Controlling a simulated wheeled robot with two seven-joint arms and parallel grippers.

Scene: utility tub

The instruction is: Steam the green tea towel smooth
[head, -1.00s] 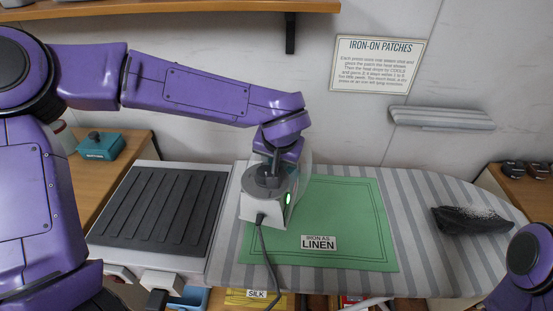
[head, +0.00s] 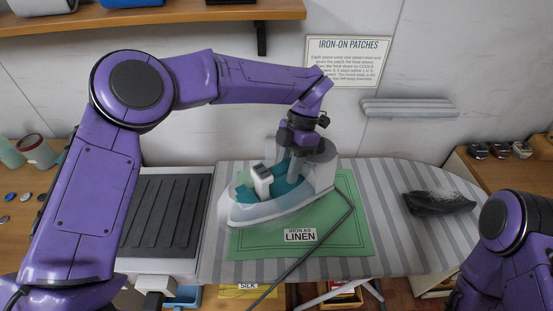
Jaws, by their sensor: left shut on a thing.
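My left gripper (head: 292,150) is shut on the steam iron (head: 262,207), which has a white body and teal parts. The iron is over the towel's left and back part and hides it there; its nose points left past the towel's edge. I cannot tell whether its soleplate touches the cloth. My right arm shows at the lower right, but its gripper is out of view.
A dark ribbed iron rest (head: 165,215) stands left of the board. The iron's cord (head: 325,240) crosses the towel's front. A dark cloth item (head: 438,202) lies on the board's right. A wall sign (head: 348,62) and sleeve board (head: 410,108) are behind.

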